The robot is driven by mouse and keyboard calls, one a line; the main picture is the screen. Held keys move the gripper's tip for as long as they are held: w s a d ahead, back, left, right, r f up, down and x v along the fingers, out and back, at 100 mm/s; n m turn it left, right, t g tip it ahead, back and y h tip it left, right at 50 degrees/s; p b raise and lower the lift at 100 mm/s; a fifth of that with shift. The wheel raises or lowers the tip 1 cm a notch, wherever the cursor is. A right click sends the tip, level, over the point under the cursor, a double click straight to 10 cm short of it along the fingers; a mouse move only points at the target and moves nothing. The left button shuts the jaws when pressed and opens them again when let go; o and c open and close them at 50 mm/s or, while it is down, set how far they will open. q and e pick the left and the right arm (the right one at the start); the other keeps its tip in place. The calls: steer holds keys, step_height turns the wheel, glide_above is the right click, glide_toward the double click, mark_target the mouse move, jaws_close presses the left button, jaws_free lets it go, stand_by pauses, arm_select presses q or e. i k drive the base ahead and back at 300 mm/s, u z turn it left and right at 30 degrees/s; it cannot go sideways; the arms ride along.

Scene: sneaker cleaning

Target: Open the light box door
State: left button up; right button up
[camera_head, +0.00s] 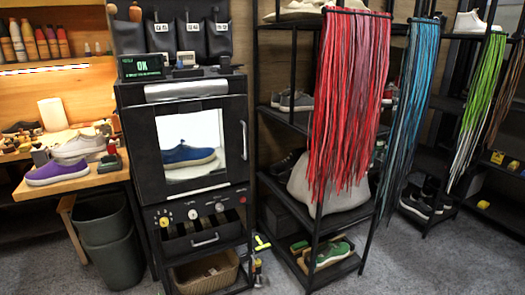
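The light box (180,150) is a black cabinet left of centre in the head view. A blue sneaker (187,155) with a pale sole shows through the window. A small display (142,66) on top reads "OK" in green. Neither of my grippers shows in this view.
Below the box are knobs, a drawer handle (205,240) and a woven basket (206,272). A dark bin (108,240) and a wooden bench (72,184) stand left. Red laces (345,100) hang from a shelf rack at right. Grey floor lies in front.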

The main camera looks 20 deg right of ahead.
mark_target(139, 122)
steer(key=z, duration=0.95)
steer(key=i, duration=1.05)
steer(key=u, duration=0.3)
